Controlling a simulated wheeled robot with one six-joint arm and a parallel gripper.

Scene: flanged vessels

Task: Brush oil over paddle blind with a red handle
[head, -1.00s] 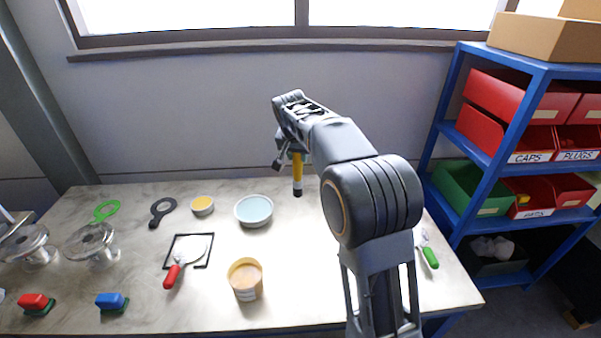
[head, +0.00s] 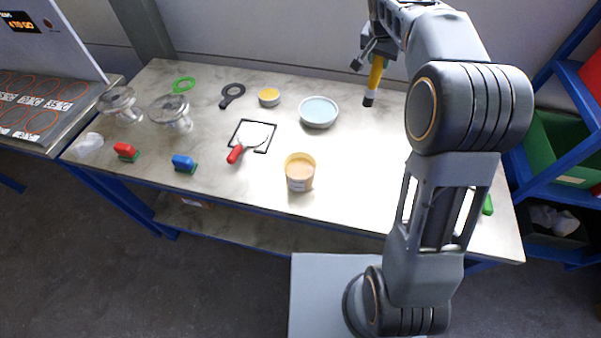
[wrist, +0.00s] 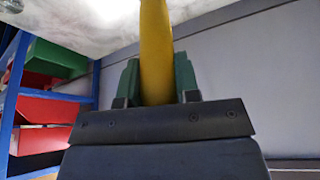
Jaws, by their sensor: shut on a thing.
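The paddle blind with a red handle (head: 236,154) has a pale round disc (head: 254,134) and lies in a black square outline on the table. My gripper (head: 366,57) is shut on the yellow handle of a brush (head: 376,73), which hangs dark end down above the table, right of the blue-filled bowl (head: 318,112). The brush is apart from the paddle blind, which lies to its left and nearer. In the wrist view the yellow handle (wrist: 156,50) sits between green finger pads; the brush's tip is out of that view.
A tub of tan contents (head: 300,172), a small yellow-filled dish (head: 269,97), a black paddle (head: 232,95) and a green ring (head: 183,84) stand around the blind. Clear flanged pieces (head: 170,112) and red and blue blocks (head: 184,164) are left. A blue shelf (head: 560,130) bounds the right.

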